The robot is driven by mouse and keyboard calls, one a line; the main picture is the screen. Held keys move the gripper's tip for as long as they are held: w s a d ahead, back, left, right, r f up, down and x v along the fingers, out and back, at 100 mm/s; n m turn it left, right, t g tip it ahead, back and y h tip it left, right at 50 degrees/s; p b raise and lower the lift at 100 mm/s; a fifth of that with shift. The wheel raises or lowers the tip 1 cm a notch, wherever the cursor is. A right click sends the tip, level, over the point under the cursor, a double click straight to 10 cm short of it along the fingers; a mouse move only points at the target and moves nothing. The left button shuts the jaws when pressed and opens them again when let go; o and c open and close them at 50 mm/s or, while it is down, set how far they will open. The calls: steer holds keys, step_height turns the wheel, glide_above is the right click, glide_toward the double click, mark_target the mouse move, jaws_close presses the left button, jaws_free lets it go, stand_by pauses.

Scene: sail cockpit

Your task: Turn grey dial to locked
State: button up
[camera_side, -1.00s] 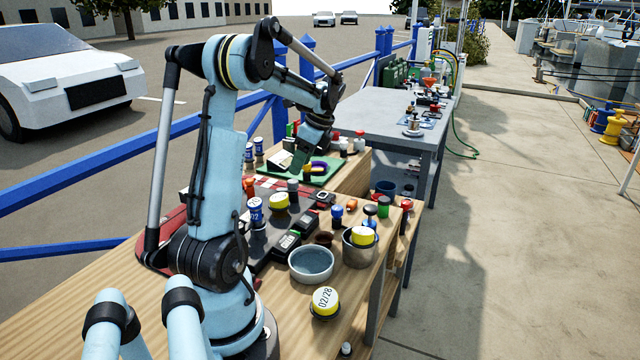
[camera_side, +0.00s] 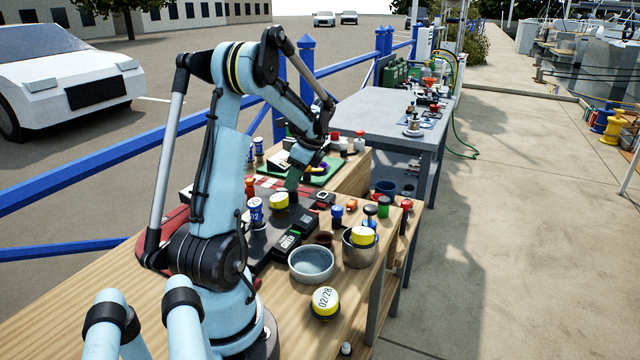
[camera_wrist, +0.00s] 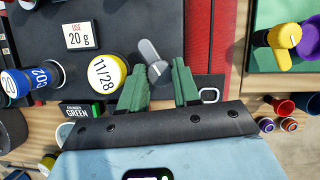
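In the side view my gripper (camera_side: 293,180) is low over the panel and hides most of the dial.
A yellow-topped cylinder marked 11/28 (camera_wrist: 107,72) stands close to the left finger. A blue cylinder (camera_wrist: 38,80) is further left. A green tray (camera_wrist: 285,55) holds yellow and purple items at right. A grey bowl (camera_side: 312,264) stands nearer on the wooden bench.

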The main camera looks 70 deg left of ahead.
steer(key=c, duration=0.3)
steer(key=n+h, duration=0.1)
steer(key=n, duration=0.2)
steer(key=n+h, duration=0.1)
steer(key=n, duration=0.2)
steer(key=shift+w+a+g, duration=0.1)
steer(key=shift+a+g, duration=0.1)
steer(key=shift+g, duration=0.2)
steer(key=n+h, duration=0.2)
steer(key=n, duration=0.3)
steer(key=shift+a+n, duration=0.1)
steer(key=shift+n, duration=0.3)
steer(key=shift+h, duration=0.3)
steer(key=o, duration=1)
